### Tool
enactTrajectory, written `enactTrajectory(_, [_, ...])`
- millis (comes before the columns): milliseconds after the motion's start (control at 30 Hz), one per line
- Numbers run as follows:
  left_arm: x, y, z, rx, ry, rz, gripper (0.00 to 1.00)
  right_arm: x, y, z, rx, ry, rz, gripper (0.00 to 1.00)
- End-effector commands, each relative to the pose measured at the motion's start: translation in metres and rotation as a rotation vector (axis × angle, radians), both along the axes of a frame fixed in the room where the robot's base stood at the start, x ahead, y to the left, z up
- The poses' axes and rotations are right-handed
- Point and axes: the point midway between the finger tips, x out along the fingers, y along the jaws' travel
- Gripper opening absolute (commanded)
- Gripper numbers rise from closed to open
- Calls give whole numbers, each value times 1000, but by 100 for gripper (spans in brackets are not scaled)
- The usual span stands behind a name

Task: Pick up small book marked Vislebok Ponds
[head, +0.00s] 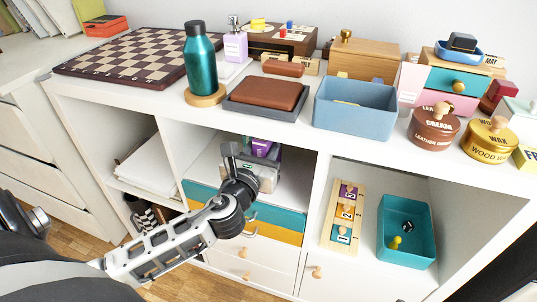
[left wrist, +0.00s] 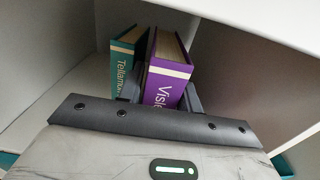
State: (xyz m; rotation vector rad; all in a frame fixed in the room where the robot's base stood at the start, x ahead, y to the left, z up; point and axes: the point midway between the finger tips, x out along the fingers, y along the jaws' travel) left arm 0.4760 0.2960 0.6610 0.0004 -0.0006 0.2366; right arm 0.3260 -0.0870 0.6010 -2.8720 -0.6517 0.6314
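The small purple book (left wrist: 168,84), its spine lettering partly hidden and reading "Vis...", stands upright in the cubby in the left wrist view. A teal book (left wrist: 126,62) marked "Tellamu..." leans beside it on the left. My left gripper (left wrist: 163,98) reaches into the cubby with one dark finger on each side of the purple book's lower part. The fingers are apart, and I cannot see firm contact. In the head view a bit of the purple book (head: 262,146) shows just beyond my left gripper (head: 262,154). My right gripper is not in view.
Cubby walls and the shelf top close in around my left gripper. Above it, a brown block on a grey tray (head: 244,108), a blue bin (head: 354,118) and a teal bottle (head: 199,63) stand on the cabinet. A teal bin (head: 405,232) sits in the right cubby.

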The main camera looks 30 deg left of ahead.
Motion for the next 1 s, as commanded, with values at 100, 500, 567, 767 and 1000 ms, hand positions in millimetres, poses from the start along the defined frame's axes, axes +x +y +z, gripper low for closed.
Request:
enactTrajectory(100, [12, 3, 0, 1, 0, 0, 35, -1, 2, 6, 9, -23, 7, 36])
enactTrajectory(500, [14, 3, 0, 0, 2, -1, 0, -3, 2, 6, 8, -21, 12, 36])
enactTrajectory(567, [14, 3, 1, 0, -2, -1, 0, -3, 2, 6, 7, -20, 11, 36])
enactTrajectory(767, [14, 3, 2, 0, -2, -1, 0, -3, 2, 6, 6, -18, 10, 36])
enactTrajectory(1000, [14, 3, 21, 0, -4, -2, 0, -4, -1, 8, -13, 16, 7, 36])
